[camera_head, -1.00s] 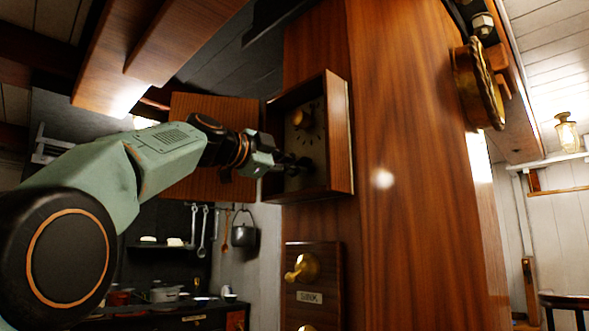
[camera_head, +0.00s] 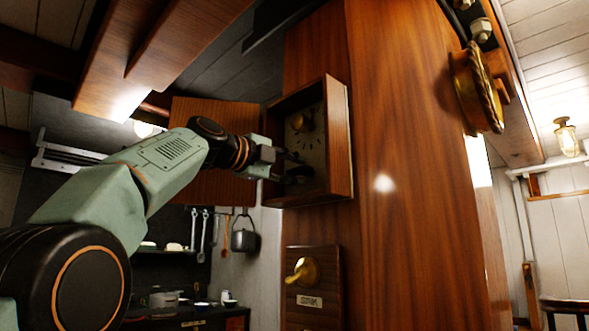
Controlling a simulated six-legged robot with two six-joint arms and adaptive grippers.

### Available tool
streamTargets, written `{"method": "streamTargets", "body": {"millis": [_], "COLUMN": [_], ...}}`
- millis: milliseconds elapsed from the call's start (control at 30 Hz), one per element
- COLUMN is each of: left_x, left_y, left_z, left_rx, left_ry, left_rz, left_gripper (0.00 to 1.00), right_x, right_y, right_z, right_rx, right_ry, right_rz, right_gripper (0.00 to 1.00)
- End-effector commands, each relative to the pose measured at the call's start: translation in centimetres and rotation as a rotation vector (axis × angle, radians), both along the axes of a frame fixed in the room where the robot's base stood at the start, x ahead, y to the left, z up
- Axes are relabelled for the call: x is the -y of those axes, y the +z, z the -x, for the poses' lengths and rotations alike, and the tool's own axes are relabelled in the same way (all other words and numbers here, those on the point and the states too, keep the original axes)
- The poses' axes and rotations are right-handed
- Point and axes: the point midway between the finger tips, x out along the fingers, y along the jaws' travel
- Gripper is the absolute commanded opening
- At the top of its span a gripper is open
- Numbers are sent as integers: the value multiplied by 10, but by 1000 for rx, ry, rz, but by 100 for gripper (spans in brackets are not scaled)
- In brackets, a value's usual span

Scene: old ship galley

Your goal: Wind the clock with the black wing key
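The clock (camera_head: 340,140) is a wooden box on a wood-panelled wall, its door (camera_head: 212,115) swung open to the left. My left gripper (camera_head: 292,170) reaches into the box from the left, at the lower left of the face. Its fingers are dark against the shaded interior, so I cannot tell whether they are open or shut. I cannot make out the black wing key there. My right gripper is not in view.
Below the clock is a wooden panel with a brass handle (camera_head: 303,271) and a small lettered plate (camera_head: 309,301). A round brass-rimmed fitting (camera_head: 474,88) is on the right. Utensils and a pot (camera_head: 244,235) hang at the back left above a counter.

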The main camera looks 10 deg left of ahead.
Motion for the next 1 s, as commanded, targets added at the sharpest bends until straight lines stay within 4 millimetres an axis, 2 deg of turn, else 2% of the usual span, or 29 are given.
{"method": "streamTargets", "body": {"millis": [167, 600, 1000], "left_x": [-1, -30, -33], "left_y": [0, -2, 0], "left_z": [2, 44, 50], "left_rx": [2, 1, -1], "left_ry": [0, 2, 0], "left_rz": [1, 2, 1], "left_gripper": [32, 32, 32], "right_x": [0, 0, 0], "right_y": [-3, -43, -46], "right_z": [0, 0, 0], "right_rx": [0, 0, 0], "right_ry": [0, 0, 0], "right_rz": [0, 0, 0], "right_gripper": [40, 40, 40]}}
